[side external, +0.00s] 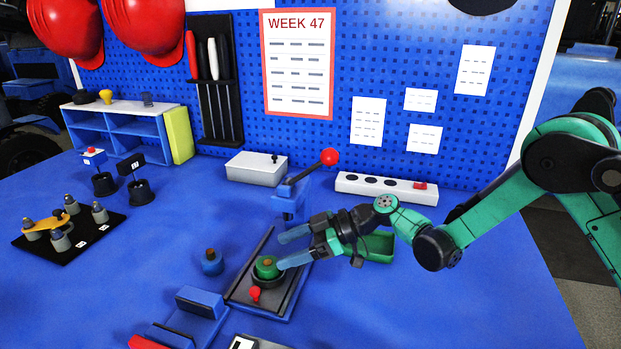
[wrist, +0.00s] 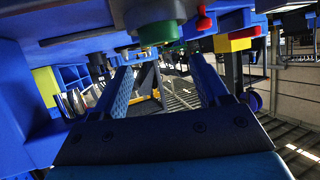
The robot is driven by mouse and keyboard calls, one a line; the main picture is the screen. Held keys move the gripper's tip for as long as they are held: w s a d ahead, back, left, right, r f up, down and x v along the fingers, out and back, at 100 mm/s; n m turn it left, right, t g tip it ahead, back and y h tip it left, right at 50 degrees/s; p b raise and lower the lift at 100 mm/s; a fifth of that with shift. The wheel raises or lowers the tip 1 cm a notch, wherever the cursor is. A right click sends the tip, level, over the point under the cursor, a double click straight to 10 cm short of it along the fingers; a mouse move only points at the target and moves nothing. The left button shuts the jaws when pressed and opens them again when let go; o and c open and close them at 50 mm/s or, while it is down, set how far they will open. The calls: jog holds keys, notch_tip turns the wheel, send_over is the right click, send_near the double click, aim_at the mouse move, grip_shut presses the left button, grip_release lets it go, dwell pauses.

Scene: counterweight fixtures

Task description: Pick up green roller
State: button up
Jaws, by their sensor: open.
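The green roller (side external: 267,267) has a brown top and sits in a dark round seat on a grey plate (side external: 290,298) in the side view. It also shows near the top of the wrist view (wrist: 158,33), where the scene appears upside down. My gripper (side external: 281,249) is open, with its two blue fingers apart and nothing between them. The lower fingertip is close beside the roller in the side view; I cannot tell if they touch. The fingers also show in the wrist view (wrist: 162,66), spread to either side of the roller's position.
A small red knob (side external: 255,293) stands just in front of the roller. A blue roller (side external: 212,262) stands to the left. A lever with a red ball (side external: 329,157) rises behind. A green bin (side external: 376,248) is at the right. The table's front right is clear.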

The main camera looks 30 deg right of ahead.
aim_at(257, 264)
jog(key=shift+a+f+n+y, duration=0.3)
jog(key=shift+f+n+y, duration=0.1)
jog(key=shift+f, duration=0.2)
jog(key=shift+w+a+f, duration=0.1)
jog(key=shift+a+f, duration=0.05)
jog(key=shift+a, duration=0.1)
jog(key=shift+x, duration=2.5)
jog(key=c, duration=1)
grip_shut()
